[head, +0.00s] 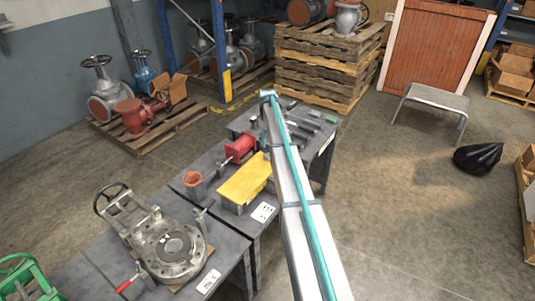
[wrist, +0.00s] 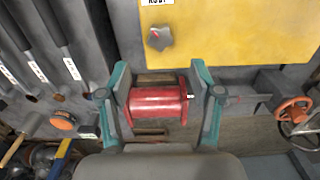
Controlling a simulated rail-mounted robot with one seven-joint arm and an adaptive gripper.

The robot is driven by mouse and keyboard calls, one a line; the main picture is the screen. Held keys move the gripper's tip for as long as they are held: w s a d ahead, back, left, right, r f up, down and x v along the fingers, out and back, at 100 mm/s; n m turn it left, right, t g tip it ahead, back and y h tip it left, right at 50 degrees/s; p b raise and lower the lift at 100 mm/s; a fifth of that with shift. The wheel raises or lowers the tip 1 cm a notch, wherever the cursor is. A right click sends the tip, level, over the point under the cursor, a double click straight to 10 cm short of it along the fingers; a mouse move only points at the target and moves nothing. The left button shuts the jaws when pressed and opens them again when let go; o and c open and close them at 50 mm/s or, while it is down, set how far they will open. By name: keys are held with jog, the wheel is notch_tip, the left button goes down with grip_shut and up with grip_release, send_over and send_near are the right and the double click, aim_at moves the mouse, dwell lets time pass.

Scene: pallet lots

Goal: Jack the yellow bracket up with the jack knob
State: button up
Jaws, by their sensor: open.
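The yellow bracket (head: 243,180) sits on the grey bench in the head view, beside my arm. It also fills the upper right of the wrist view (wrist: 245,35). A grey, lobed knob (wrist: 159,38), which looks like the jack knob, shows against the bracket's lower left part. I cannot make out the knob in the head view. My gripper (wrist: 160,68) is open with teal fingers, and its fingertips point toward the knob but are apart from it. A red cylinder (wrist: 157,106) shows between the fingers; I cannot tell its depth or any contact.
The red flanged part (head: 240,148) stands just behind the bracket on the bench. An orange-rimmed cup (head: 193,182) and a large grey valve (head: 165,240) stand to the left. Dark bars with white labels (wrist: 62,63) lie left in the wrist view. An orange handwheel (wrist: 296,110) is at right.

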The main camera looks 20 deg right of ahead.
aim_at(267, 155)
notch_tip(267, 155, down, 9)
jog(key=shift+r+p, duration=0.1)
jog(key=shift+p, duration=1.1)
jog(key=c, duration=1.1)
jog(key=shift+c, duration=0.2)
jog(key=shift+m, duration=0.3)
jog(key=m+b, duration=0.2)
jog(key=m, duration=0.1)
jog(key=shift+b, duration=0.4)
jog(key=m+b, duration=0.2)
jog(key=m, duration=0.3)
jog(key=m+b, duration=0.1)
jog(key=m, duration=0.3)
jog(key=shift+b, duration=0.3)
jog(key=shift+m+b, duration=0.4)
jog(key=shift+m, duration=1.7)
